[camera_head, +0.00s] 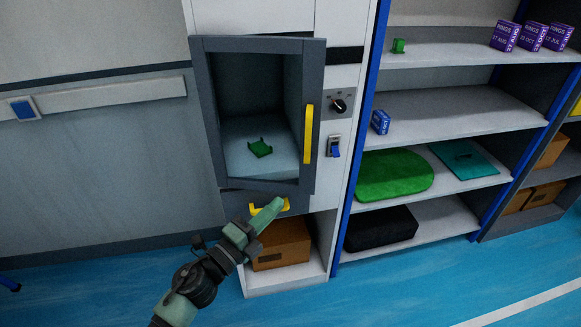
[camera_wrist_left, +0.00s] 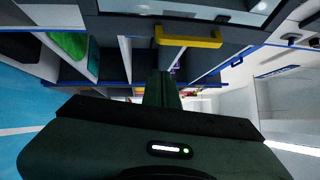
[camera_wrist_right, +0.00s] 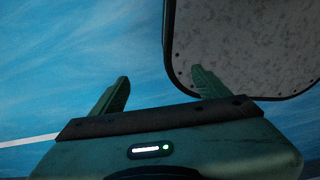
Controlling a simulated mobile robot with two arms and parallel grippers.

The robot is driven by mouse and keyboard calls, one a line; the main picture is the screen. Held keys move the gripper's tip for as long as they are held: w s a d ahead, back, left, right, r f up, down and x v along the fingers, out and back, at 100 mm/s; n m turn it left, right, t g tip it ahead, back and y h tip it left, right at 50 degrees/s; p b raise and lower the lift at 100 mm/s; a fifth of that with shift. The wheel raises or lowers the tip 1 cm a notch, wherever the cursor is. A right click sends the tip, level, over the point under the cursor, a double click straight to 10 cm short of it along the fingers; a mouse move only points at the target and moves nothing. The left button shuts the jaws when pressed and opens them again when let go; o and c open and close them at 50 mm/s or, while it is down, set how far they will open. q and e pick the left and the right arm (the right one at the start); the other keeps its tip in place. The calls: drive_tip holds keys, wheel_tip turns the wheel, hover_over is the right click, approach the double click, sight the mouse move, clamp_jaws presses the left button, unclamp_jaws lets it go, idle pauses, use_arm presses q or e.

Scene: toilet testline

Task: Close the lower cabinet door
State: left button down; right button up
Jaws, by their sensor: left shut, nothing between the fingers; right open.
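The tall white cabinet has an upper grey-framed door (camera_head: 203,110) with a vertical yellow handle (camera_head: 308,133). Below it is a grey front (camera_head: 296,203) with a horizontal yellow handle (camera_head: 257,209); a yellow handle on a dark panel also shows in the left wrist view (camera_wrist_left: 188,37). I cannot tell how far this lower front stands open. My left gripper (camera_head: 279,203) is shut and empty, its tip overlapping the lower handle in the head view; contact is unclear. My right gripper (camera_wrist_right: 160,85) is open and empty above the blue floor, outside the head view.
A brown box (camera_head: 283,246) sits in the open bottom compartment. A green item (camera_head: 260,149) lies inside the upper compartment. A knob (camera_head: 339,105) and a switch (camera_head: 333,146) are to the right. Shelves (camera_head: 450,108) with boxes and mats stand further right. The blue floor (camera_head: 400,295) in front is clear.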

use_arm(q)
drive_tip(key=w+a+p+x, duration=0.1)
drive_tip(key=p+x, duration=0.1)
drive_tip(key=x, duration=1)
drive_tip(key=shift+w+r+m, duration=0.25)
drive_tip(key=shift+w+m, duration=0.05)
drive_tip(key=shift+w, duration=0.1)
use_arm(e)
wheel_tip(320, 180, up, 2)
drive_tip(key=shift+s+r, duration=0.1)
use_arm(q)
drive_tip(key=w+d+n+t+y+b, duration=0.1)
drive_tip(key=w+y+b, duration=0.1)
drive_tip(key=w+b, duration=0.4)
drive_tip(key=w, duration=0.4)
drive_tip(key=shift+d, duration=0.2)
use_arm(e)
wheel_tip(320, 180, down, 6)
drive_tip(key=shift+d+f, duration=0.2)
drive_tip(key=shift+d, duration=0.25)
use_arm(q)
drive_tip(key=shift+r, duration=0.1)
